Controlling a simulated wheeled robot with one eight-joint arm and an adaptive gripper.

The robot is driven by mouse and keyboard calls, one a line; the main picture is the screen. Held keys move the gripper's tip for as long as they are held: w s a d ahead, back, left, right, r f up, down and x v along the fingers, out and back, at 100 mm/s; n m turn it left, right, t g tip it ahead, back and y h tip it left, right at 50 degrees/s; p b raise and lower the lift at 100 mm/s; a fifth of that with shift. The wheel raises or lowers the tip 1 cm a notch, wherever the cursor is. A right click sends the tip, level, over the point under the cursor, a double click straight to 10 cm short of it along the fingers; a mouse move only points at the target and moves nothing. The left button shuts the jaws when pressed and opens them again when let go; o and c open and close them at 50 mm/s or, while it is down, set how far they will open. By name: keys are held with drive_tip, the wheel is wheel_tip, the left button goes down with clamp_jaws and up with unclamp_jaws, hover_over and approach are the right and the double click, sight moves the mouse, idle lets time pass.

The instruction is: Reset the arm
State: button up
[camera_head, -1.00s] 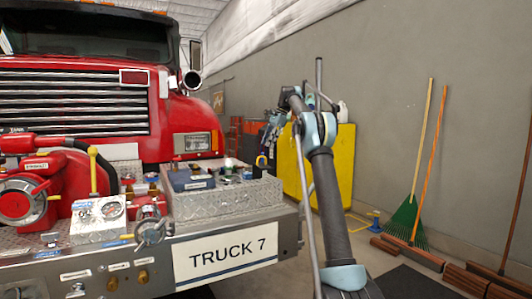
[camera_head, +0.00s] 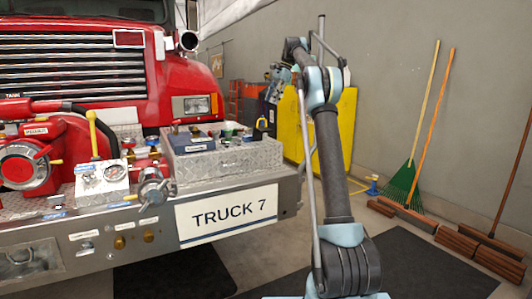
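My arm rises on the right side of the view, with its elbow joint (camera_head: 320,88) high in front of the yellow panel. Its upper part bends back toward the left. My gripper (camera_head: 272,94) is small and far off at the arm's end, above and behind the right end of the truck's bumper. It appears apart from the bumper and its metal box. The fingers are too small and dark against the background to tell whether they are open or shut, and I see nothing clearly held.
The red truck's bumper (camera_head: 110,240) fills the left, with a red pump (camera_head: 30,160), valves, gauges and a diamond-plate box (camera_head: 225,157). A yellow panel (camera_head: 346,130) stands behind my arm. A green rake (camera_head: 402,187) leans on the right wall. Dark mats lie on the floor.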

drive_tip(key=s+d+f+n+t+h, duration=0.1)
drive_tip(key=s+d+f+n, duration=0.15)
drive_tip(key=s, duration=0.75)
drive_tip(key=s+d+f+n, duration=0.2)
drive_tip(key=s+d, duration=0.1)
drive_tip(key=s, duration=0.8)
drive_tip(key=s+d+f+n+t+h, duration=0.1)
drive_tip(key=s+d+f+n, duration=0.15)
drive_tip(key=s, duration=0.75)
drive_tip(key=s+d+f+n+h, duration=0.1)
drive_tip(key=s+d+f+n, duration=0.1)
drive_tip(key=s+f, duration=1.3)
drive_tip(key=s+d+f+n+h, duration=0.1)
drive_tip(key=s+d+f+n, duration=0.2)
drive_tip(key=s+f, duration=1.2)
drive_tip(key=shift+s+d+f+t, duration=0.3)
drive_tip(key=shift+d+f+t, duration=0.1)
drive_tip(key=shift+d+f, duration=0.35)
drive_tip(key=shift+w+f, duration=0.2)
drive_tip(key=shift+w, duration=0.25)
